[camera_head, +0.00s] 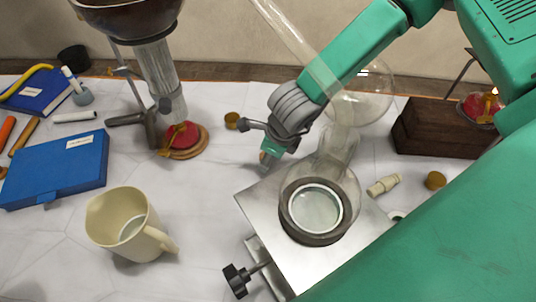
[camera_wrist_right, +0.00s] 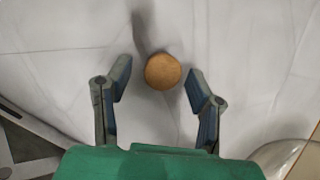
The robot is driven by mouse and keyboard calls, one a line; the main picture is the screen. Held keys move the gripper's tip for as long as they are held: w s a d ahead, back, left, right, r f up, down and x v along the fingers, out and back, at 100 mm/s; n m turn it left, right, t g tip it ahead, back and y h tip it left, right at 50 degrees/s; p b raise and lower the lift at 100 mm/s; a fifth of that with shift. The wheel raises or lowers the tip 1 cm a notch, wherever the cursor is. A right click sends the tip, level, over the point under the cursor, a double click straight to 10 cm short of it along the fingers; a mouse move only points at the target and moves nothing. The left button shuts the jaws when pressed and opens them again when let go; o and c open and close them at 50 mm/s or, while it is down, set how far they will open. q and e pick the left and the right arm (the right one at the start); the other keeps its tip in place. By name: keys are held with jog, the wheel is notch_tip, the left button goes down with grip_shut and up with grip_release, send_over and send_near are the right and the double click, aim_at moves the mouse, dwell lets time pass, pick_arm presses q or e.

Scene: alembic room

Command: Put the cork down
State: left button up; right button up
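The round tan cork (camera_wrist_right: 163,71) shows in the right wrist view, between the fingertips of my right gripper (camera_wrist_right: 158,72). There is a gap on both sides, so the fingers are open and not touching it. The white table surface is behind the cork; I cannot tell for sure whether it rests on it. My left gripper is not in view.
A cream mug (camera_head: 115,225), blue case (camera_head: 60,170) and dark wooden block (camera_head: 440,128) stand further out.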

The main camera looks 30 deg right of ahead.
jog(key=p+v, duration=0.2)
jog(key=v, duration=1)
jog(key=shift+r, duration=0.15)
